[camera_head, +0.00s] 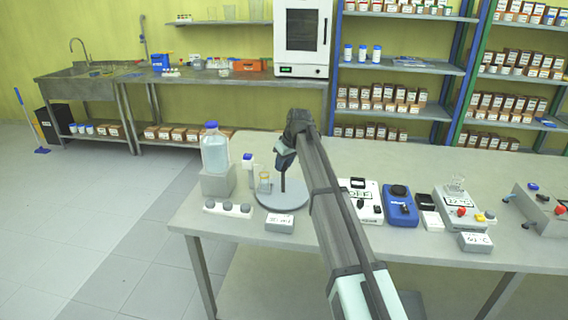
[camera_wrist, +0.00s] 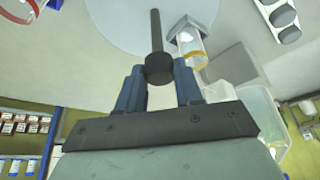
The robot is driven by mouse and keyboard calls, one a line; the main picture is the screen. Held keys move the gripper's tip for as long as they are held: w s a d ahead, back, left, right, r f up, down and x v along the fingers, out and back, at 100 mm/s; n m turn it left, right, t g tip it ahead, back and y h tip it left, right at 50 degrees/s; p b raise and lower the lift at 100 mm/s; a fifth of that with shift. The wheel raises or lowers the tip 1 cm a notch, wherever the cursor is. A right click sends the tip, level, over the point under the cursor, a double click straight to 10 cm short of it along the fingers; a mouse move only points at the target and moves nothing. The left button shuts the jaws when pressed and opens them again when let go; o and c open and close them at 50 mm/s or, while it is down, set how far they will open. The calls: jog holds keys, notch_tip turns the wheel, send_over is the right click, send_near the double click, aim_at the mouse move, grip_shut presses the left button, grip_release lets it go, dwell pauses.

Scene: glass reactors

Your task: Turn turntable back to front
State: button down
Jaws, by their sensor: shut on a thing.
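The turntable is a round grey disc (camera_head: 270,201) on the left part of the bench, with a thin dark post (camera_head: 283,183) standing on it. In the wrist view the pale disc (camera_wrist: 112,22) fills the top, and the post ends in a round black knob (camera_wrist: 159,69). My gripper (camera_head: 284,161) is above the disc at the post's top. In the wrist view its two blue fingers (camera_wrist: 159,80) are shut on the knob from both sides. A small glass vessel with a yellow band (camera_head: 264,182) stands on the disc, left of the post; it also shows in the wrist view (camera_wrist: 190,47).
Left of the disc, a large blue-capped bottle (camera_head: 215,153) stands on a grey block (camera_head: 218,182), beside a small blue-capped bottle (camera_head: 249,162). A three-knob strip (camera_head: 228,208) and a label box (camera_head: 279,223) lie in front. An OFF-marked device (camera_head: 366,192) and a blue device (camera_head: 400,210) stand right of my arm.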

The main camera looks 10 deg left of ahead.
jog(key=shift+n, duration=0.3)
jog(key=shift+w+d+n+g+y, duration=0.1)
jog(key=shift+n+g+y, duration=0.2)
jog(key=shift+n, duration=0.65)
jog(key=shift+w+n+g+y, duration=0.15)
jog(key=shift+n+g, duration=0.25)
jog(key=shift+n, duration=0.55)
jog(key=shift+n+g, duration=0.8)
jog(key=shift+n, duration=1.4)
jog(key=shift+w+n+g, duration=0.15)
jog(key=shift+n+g, duration=0.75)
jog(key=shift+n, duration=1.4)
jog(key=shift+n+g+h, duration=0.35)
jog(key=shift+n+g, duration=0.15)
jog(key=shift+n, duration=1.1)
jog(key=shift+n+g, duration=0.3)
jog(key=shift+n, duration=0.3)
jog(key=c, duration=0.8)
grip_release()
jog(key=shift+o, duration=0.2)
